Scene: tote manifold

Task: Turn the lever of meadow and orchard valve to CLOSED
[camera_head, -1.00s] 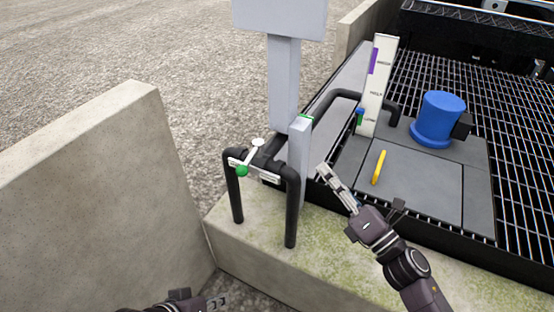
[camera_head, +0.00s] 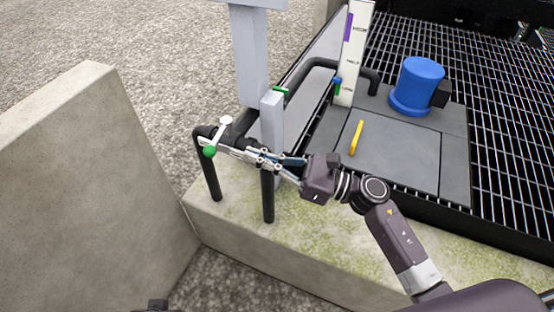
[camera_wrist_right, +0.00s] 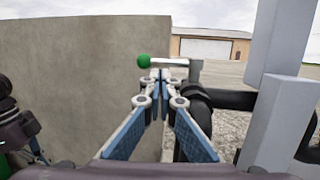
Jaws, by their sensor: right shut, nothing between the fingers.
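The valve lever (camera_head: 218,136) is a pale bar with a green ball at one end and a white round end at the other. It sits on top of a black pipe (camera_head: 210,181) at the near left of the ledge. My right gripper (camera_head: 246,152) is shut and empty, its fingers pointing left beside the lever. In the right wrist view, the fingertips (camera_wrist_right: 158,76) are together just below the lever (camera_wrist_right: 166,62), with the green ball to their left. I cannot tell whether they touch it. The valve's markings are not readable. My left gripper's fingers are out of view.
A grey post (camera_head: 272,122) stands just behind my right gripper. A concrete wall (camera_head: 85,190) rises at the left. Behind are a white labelled post (camera_head: 352,60), a yellow handle (camera_head: 356,138), a blue motor-like cylinder (camera_head: 416,86) and black grating (camera_head: 500,120).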

